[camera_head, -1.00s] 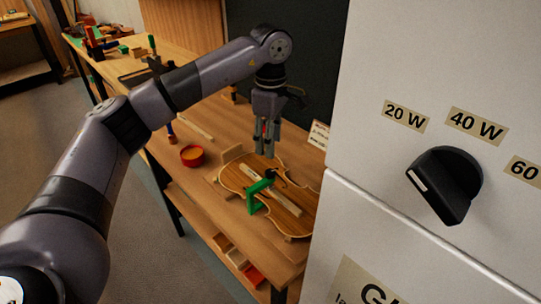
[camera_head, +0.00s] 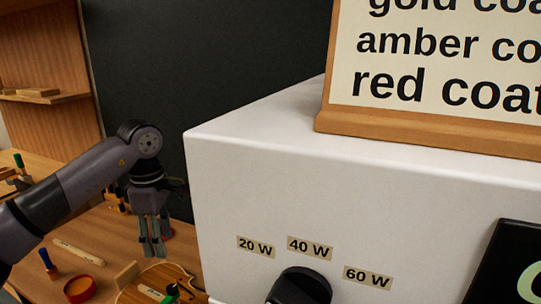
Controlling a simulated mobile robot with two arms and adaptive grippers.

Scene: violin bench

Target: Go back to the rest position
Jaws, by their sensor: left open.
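My left gripper (camera_head: 153,248) hangs pointing down over the wooden bench, left of the white cabinet. Its fingers are apart and nothing shows between them. The violin body (camera_head: 165,279) lies on the bench below and a little right of the fingers, cut off by the bottom edge of the view. A bit of a green clamp (camera_head: 170,294) shows on it. My right gripper is not in view.
The white cabinet (camera_head: 240,190) with a black knob (camera_head: 300,287) and watt labels fills the right side. A sign (camera_head: 430,60) listing coats stands on top. A red bowl (camera_head: 80,289) and a blue-handled tool (camera_head: 47,261) sit on the bench (camera_head: 105,235).

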